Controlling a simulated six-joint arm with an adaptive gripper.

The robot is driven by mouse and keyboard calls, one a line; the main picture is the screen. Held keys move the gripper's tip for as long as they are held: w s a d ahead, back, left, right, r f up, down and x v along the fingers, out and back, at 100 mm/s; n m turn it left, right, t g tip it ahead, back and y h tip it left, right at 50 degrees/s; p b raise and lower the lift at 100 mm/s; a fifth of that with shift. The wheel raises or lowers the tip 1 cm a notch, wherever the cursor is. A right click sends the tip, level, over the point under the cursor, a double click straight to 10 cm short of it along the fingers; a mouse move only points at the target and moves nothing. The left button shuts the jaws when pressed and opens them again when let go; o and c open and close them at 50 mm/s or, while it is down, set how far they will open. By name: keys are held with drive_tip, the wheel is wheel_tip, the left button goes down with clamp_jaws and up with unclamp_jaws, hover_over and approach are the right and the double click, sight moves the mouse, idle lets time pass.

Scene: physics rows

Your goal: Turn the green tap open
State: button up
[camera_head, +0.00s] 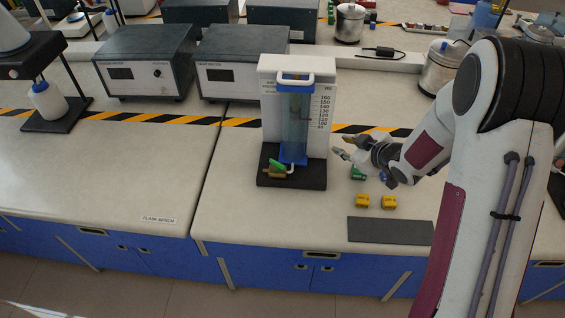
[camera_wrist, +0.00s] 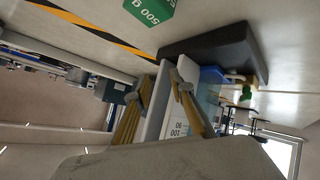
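The green tap (camera_head: 277,167) sits low on the front left of a stand, by a brass fitting (camera_head: 272,174). Its green part shows small in the wrist view (camera_wrist: 247,93), at the far side of the black base. Above it stands a clear cylinder of blue liquid (camera_head: 294,125) against a white scale panel (camera_head: 266,100). My gripper (camera_head: 342,147) is to the right of the stand, apart from the tap. In the wrist view my gripper's fingers (camera_wrist: 163,80) are spread, with the white panel seen beyond the gap and nothing held.
The stand has a black base (camera_head: 310,180). Grey boxes (camera_head: 241,75) stand behind. The bench left of the base is clear.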

sight(278, 162)
drive_tip(key=s+a+r+g+y, duration=0.1)
drive_tip(key=s+a+g+y, duration=0.1)
drive_tip(key=s+a+y, duration=0.4)
drive_tip(key=s+a, duration=0.4)
drive_tip(key=shift+a+g+y, duration=0.25)
drive_tip(key=shift+g+y, duration=0.05)
drive_tip(key=shift+g, duration=0.1)
drive_tip(key=shift+a, duration=0.1)
drive_tip(key=shift+x, duration=3.85)
drive_tip(key=shift+c, duration=0.4)
clamp_jaws()
